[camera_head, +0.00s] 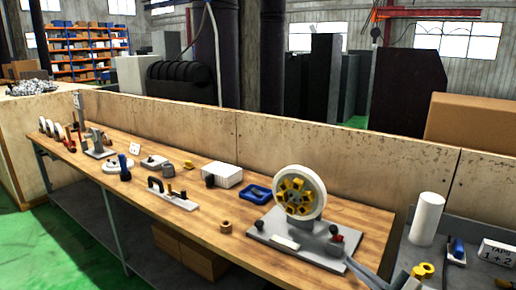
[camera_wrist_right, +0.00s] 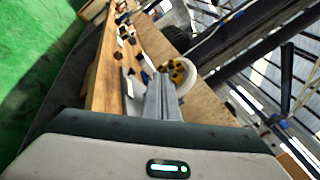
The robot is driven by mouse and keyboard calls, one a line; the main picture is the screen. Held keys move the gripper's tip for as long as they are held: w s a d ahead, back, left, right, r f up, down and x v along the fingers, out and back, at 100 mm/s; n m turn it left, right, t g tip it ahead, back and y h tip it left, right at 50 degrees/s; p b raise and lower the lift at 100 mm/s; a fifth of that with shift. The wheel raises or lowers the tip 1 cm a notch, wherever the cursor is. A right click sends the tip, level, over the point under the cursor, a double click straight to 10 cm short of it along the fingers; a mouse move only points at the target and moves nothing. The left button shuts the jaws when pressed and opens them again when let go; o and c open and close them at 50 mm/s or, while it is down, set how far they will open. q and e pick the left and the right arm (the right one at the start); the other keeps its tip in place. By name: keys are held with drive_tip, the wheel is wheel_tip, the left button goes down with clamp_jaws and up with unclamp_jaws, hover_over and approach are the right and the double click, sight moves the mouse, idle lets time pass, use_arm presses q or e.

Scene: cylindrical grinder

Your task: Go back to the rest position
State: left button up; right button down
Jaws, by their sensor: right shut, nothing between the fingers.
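My right gripper (camera_head: 362,272) comes in at the bottom edge of the head view, right of centre, with only its grey fingers showing. In the right wrist view its fingers (camera_wrist_right: 160,98) lie together, shut and empty, pointing along the workbench. In the head view the fingers overlap the front right corner of the grey grinder base (camera_head: 292,238). I cannot tell whether they touch it. A white wheel (camera_head: 318,190) with a yellow hub stands upright on that base. My left gripper is not in view.
The wooden workbench (camera_head: 215,226) carries a blue tray (camera_head: 257,193), a white ribbed block (camera_head: 222,174) and several small tools. A grey bench at right holds a white cylinder (camera_head: 427,218) and a tap sign (camera_head: 497,252). A low wall (camera_head: 200,128) runs behind. Green floor is free at front left.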

drive_tip(key=s+d+f+n+g+h, duration=0.1)
drive_tip(key=s+d+f+n+h, duration=0.2)
drive_tip(key=s+f+n+h, duration=0.95)
drive_tip(key=s+d+f+n+g+h, duration=0.2)
drive_tip(key=s+d+n, duration=0.1)
drive_tip(key=n, duration=1.8)
drive_tip(key=s+a+f+m+g+y, duration=0.1)
drive_tip(key=s+a+f+m+g, duration=0.25)
drive_tip(key=s, duration=0.45)
drive_tip(key=s+a+f+m+g+y, duration=0.25)
drive_tip(key=s+f+m, duration=0.2)
drive_tip(key=s, duration=0.25)
drive_tip(key=s+a+f+m+g+y, duration=0.1)
drive_tip(key=s+a+f+m+g, duration=0.25)
drive_tip(key=s, duration=0.45)
wheel_tip(320, 180, down, 30)
drive_tip(key=s+b, duration=0.1)
drive_tip(key=s, duration=0.1)
drive_tip(key=s+d+f+g, duration=0.1)
drive_tip(key=s+d+f, duration=0.1)
drive_tip(key=s+f, duration=0.6)
drive_tip(key=s+d+f+g, duration=0.1)
drive_tip(key=s+d+f, duration=0.1)
drive_tip(key=s+f, duration=0.7)
drive_tip(key=shift+f+h+b, duration=0.3)
drive_tip(key=shift+f+b, duration=0.05)
drive_tip(key=shift+b, duration=0.05)
